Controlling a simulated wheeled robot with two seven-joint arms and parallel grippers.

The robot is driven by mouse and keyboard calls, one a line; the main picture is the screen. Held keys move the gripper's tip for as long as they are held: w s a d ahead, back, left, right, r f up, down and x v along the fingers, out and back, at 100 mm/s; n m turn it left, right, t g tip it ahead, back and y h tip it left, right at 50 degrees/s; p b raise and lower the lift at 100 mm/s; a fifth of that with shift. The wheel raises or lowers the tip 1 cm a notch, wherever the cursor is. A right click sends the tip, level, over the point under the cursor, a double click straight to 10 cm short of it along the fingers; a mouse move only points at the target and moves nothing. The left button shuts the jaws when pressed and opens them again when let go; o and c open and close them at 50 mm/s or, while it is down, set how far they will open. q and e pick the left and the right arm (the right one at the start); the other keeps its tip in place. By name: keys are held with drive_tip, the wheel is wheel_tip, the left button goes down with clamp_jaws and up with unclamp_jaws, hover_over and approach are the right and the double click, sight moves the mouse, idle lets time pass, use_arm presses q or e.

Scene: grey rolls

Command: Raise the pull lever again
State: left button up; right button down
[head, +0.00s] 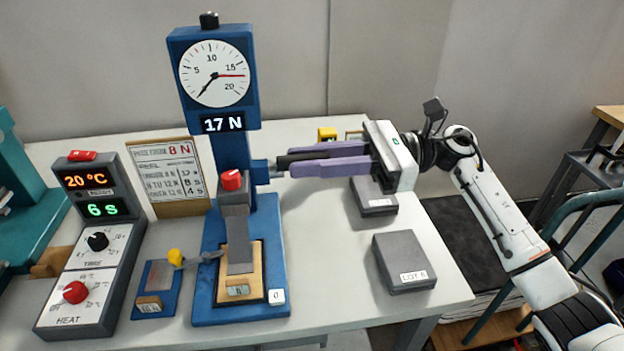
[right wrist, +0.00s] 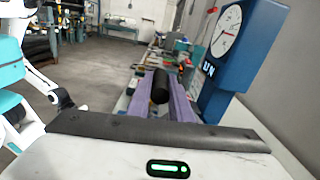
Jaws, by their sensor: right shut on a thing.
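The pull lever's black grip (head: 296,157) sticks out at the right side of the blue press (head: 232,160), about level with the hub. My right gripper (head: 298,163) comes from the right, its two purple fingers shut on the grip. In the right wrist view the dark round grip (right wrist: 160,88) lies between the purple fingers (right wrist: 162,100). The press has a dial (head: 213,74) and a display (head: 222,123) reading 17 N. A grey block with a red knob (head: 232,180) stands below on a wooden piece. My left gripper is not in view.
A control box (head: 95,245) showing 20 °C and 6 s stands at the left. A sign (head: 168,175) reads 8 N. A small blue stand (head: 157,290) with a yellow knob sits beside the press. Grey boxes (head: 404,262) lie right; the table front between is clear.

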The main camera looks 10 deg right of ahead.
drive_tip(key=w+r+m+b, duration=0.1)
drive_tip(key=w+r+m, duration=0.4)
drive_tip(key=w, duration=0.2)
drive_tip(key=shift+r, duration=0.2)
drive_tip(key=c, duration=1.6)
unclamp_jaws()
drive_tip(key=shift+d, duration=0.1)
